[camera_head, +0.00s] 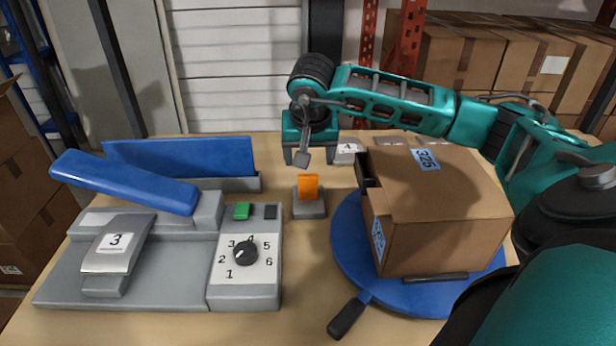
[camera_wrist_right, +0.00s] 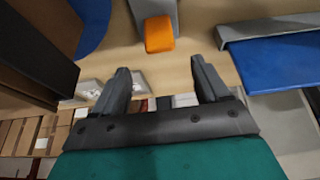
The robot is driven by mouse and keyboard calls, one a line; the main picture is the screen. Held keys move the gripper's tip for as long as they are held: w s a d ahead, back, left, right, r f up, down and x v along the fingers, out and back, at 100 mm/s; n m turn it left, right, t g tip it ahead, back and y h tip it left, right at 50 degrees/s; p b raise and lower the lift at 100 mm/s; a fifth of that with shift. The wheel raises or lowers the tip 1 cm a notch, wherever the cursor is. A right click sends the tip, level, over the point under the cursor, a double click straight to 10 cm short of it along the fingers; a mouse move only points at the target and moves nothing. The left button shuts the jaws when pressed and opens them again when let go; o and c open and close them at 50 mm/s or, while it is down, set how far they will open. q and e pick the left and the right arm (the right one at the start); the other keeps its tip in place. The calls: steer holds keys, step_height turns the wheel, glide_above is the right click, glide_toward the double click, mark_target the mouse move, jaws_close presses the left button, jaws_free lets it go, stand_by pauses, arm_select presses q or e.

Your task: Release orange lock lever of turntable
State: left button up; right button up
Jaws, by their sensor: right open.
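The orange lock lever (camera_head: 308,187) stands upright on a small grey base (camera_head: 309,208) on the table, just left of the blue turntable (camera_head: 350,235). It also shows in the right wrist view (camera_wrist_right: 160,34), ahead of the fingers. A cardboard box (camera_head: 440,215) labelled 325 sits on the turntable. My right gripper (camera_head: 302,156) is open and empty, above and behind the lever, pointing down and apart from it. Its two fingers show spread in the right wrist view (camera_wrist_right: 165,82). My left gripper is not in view.
A grey dispenser unit (camera_head: 245,292) with a dial, a green button (camera_head: 241,211) and blue arm (camera_head: 125,181) stands at left. The turntable's black handle (camera_head: 347,316) juts out at the front.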

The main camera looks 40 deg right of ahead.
mark_target(308, 175)
steer(key=x, duration=1)
steer(key=shift+f, duration=0.15)
